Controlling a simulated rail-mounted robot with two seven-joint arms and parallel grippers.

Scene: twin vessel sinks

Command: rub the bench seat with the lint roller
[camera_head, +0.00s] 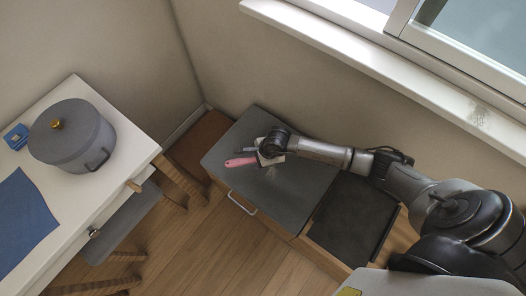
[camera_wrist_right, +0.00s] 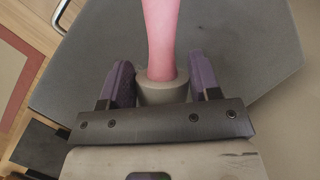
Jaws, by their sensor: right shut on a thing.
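The bench seat (camera_head: 302,186) is a dark grey slab with a wooden front and a metal handle, below the window wall in the head view. The seat's grey surface (camera_wrist_right: 240,45) also fills much of the right wrist view. My right gripper (camera_head: 263,156) is over the seat, shut on the lint roller (camera_head: 240,162). My left gripper is not in view.
A white table (camera_head: 117,173) at the left holds a grey lidded pot (camera_head: 72,146), a blue cloth (camera_head: 22,222) and a small blue object (camera_head: 15,137). A brown low surface (camera_head: 196,143) lies between table and bench. A window sill (camera_head: 385,72) runs above the bench.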

